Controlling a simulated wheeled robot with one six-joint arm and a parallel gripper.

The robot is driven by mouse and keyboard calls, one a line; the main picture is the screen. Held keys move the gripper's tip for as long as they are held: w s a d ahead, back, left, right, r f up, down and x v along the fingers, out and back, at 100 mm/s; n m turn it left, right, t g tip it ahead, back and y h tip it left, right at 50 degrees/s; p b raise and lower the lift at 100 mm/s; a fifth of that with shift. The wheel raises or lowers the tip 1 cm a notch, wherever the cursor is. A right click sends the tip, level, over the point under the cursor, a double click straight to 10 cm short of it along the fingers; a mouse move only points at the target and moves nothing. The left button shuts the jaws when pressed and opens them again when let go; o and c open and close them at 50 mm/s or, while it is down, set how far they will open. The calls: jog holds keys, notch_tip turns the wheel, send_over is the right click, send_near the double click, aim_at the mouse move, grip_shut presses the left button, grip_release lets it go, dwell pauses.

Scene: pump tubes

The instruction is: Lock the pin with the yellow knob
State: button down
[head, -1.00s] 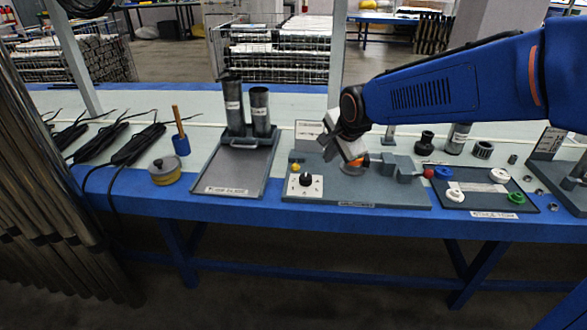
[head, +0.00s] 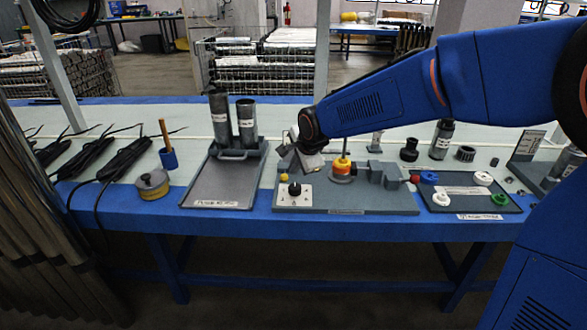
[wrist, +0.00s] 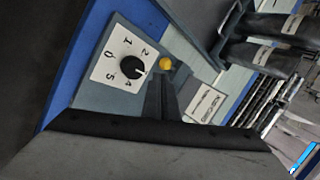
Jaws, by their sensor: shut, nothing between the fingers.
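The yellow knob (head: 284,177) is a small ball at the left of the grey fixture plate (head: 385,202), just behind the white dial plate. In the wrist view the yellow knob (wrist: 165,64) lies just beyond the tips of my gripper (wrist: 160,82). In the head view my gripper (head: 288,163) is above and behind the knob, apart from it as far as I can tell. Its fingers are shut and empty. The pin itself cannot be made out.
The black dial (head: 295,189) sits close in front of the knob; it also shows in the wrist view (wrist: 132,66). An orange and yellow part (head: 342,169) with an upright rod stands to the right. A grey tray (head: 218,187) with dark tubes is at the left.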

aim_at(286, 180)
jog(key=x, duration=0.8)
jog(key=shift+w, duration=0.1)
jog(key=shift+w+d, duration=0.1)
jog(key=shift+w, duration=0.85)
